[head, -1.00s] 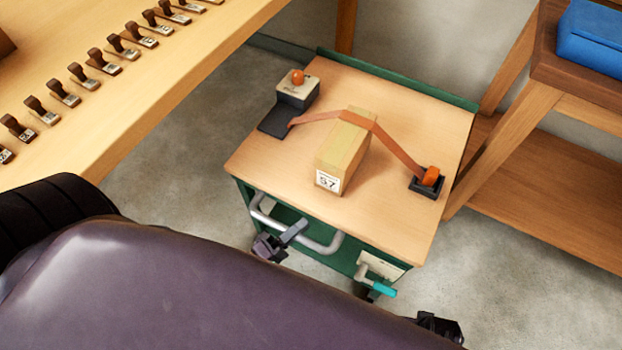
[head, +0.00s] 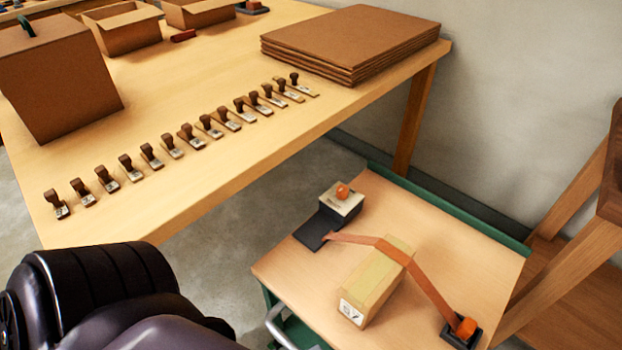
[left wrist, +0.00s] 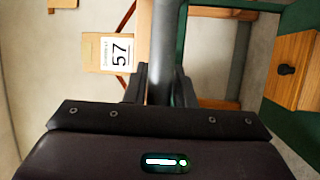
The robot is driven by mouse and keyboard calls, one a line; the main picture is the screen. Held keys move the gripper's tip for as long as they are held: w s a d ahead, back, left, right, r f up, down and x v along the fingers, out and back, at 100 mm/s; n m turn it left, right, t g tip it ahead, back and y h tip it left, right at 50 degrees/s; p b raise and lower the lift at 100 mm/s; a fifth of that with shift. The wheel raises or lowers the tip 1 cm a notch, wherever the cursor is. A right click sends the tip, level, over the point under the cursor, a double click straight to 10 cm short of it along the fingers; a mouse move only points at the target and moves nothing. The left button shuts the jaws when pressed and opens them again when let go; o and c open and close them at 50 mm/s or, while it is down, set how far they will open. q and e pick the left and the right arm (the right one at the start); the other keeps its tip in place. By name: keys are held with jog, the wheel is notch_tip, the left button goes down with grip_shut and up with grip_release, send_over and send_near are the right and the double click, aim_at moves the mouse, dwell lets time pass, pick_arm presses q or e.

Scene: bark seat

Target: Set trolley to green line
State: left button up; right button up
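The trolley (head: 315,275) stands at the lower right of the head view, with a pale wood top and a green back edge. A yellowish box (head: 380,283) labelled 57 lies on it under an orange strap (head: 425,282). The grey trolley handle (head: 278,328) shows only in part at the bottom. In the left wrist view my left gripper (left wrist: 162,88) has its fingers on both sides of the grey handle (left wrist: 161,45), apparently shut on it. The box (left wrist: 106,52) also shows there. My right gripper is in neither view. No green line on the floor is visible.
A long wooden table (head: 215,180) left of the trolley holds a row of stamps (head: 172,147), open cartons (head: 125,27) and stacked cardboard (head: 355,45). A wooden rack (head: 570,235) stands close on the right. Bare floor (head: 235,240) shows between table and trolley.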

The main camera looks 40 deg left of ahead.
pick_arm(q)
jog(key=o, duration=0.3)
jog(key=shift+s+a+f, duration=0.1)
jog(key=shift+s+a, duration=0.1)
jog(key=shift+s, duration=0.15)
jog(key=b+v, duration=0.1)
jog(key=v, duration=0.6)
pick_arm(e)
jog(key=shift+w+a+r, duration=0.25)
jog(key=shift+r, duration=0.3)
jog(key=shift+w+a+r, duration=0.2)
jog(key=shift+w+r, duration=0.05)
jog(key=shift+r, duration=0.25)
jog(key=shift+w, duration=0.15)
